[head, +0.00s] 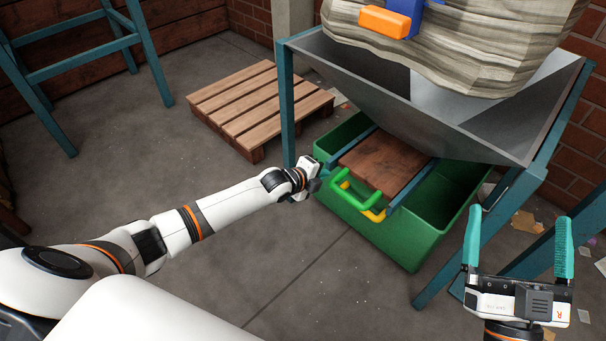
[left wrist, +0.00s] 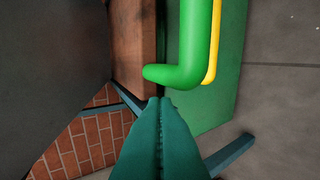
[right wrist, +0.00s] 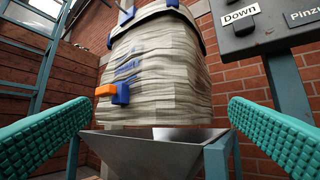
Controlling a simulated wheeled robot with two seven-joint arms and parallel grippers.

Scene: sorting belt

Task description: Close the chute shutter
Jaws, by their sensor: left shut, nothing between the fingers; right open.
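The chute shutter is a brown board (head: 385,160) in a teal frame under the grey hopper (head: 430,105), with a green handle (head: 362,190) at its front. The board lies over a green bin (head: 450,205). My left gripper (head: 325,172) is shut and empty, at the left end of the handle. In the left wrist view the closed fingertips (left wrist: 160,102) are just below the bent end of the green handle (left wrist: 185,75); I cannot tell whether they touch. My right gripper (head: 516,240) is open and empty, to the right of the bin; its fingers frame the hopper in the right wrist view (right wrist: 160,135).
A yellow handle (head: 374,213) sits on the bin's near side. Teal hopper legs (head: 288,105) stand around the bin. A wrapped bale (head: 470,50) hangs over the hopper. A wooden pallet (head: 255,105) lies behind left. A panel with a Down label (right wrist: 240,14) is at right.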

